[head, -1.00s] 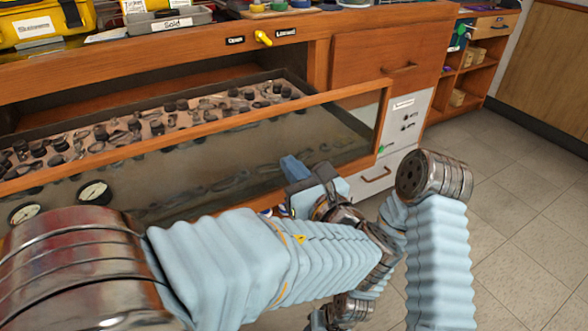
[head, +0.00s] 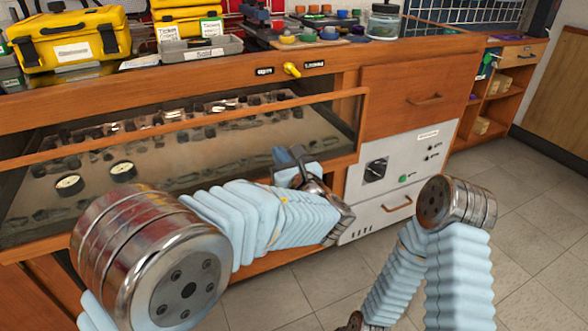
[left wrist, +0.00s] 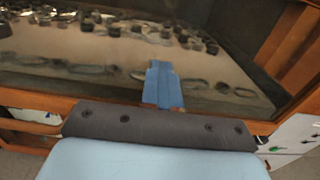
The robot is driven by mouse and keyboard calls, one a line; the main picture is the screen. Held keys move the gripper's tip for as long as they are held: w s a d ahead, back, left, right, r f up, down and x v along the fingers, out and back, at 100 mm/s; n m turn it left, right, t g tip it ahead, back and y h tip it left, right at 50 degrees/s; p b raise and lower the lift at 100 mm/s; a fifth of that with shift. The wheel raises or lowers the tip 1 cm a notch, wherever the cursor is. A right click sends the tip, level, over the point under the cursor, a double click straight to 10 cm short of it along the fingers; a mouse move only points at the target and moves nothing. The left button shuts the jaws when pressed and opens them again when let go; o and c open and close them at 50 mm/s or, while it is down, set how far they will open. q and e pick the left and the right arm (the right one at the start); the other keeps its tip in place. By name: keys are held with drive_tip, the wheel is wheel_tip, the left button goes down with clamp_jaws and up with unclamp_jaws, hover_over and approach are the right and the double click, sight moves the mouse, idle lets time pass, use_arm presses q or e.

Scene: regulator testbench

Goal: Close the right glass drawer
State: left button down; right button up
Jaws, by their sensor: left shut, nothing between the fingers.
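The glass drawer (head: 240,107) has an orange wooden frame and a glass front, with many small dark parts and gauges inside. In the head view it stands out a little from the cabinet, with contents visible over its top rail. My left gripper (head: 290,158) is shut and empty, at the glass front near its right end. In the left wrist view the blue fingers (left wrist: 162,86) are together, over the glass; whether they touch it I cannot tell. The drawer's lower rail (left wrist: 30,98) also shows there.
A white panel (head: 400,165) with a dark knob stands to the right, under a wooden drawer (head: 415,98). Yellow cases (head: 70,45) and a jar (head: 383,22) stand on the bench. Floor at right is clear.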

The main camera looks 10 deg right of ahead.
use_arm(q)
drive_tip(key=p+x, duration=0.1)
drive_tip(key=x, duration=1.1)
drive_tip(key=shift+w, duration=0.15)
drive_tip(key=shift+w+a+r, duration=0.15)
drive_tip(key=shift+a+r, duration=0.05)
drive_tip(key=shift+a, duration=0.1)
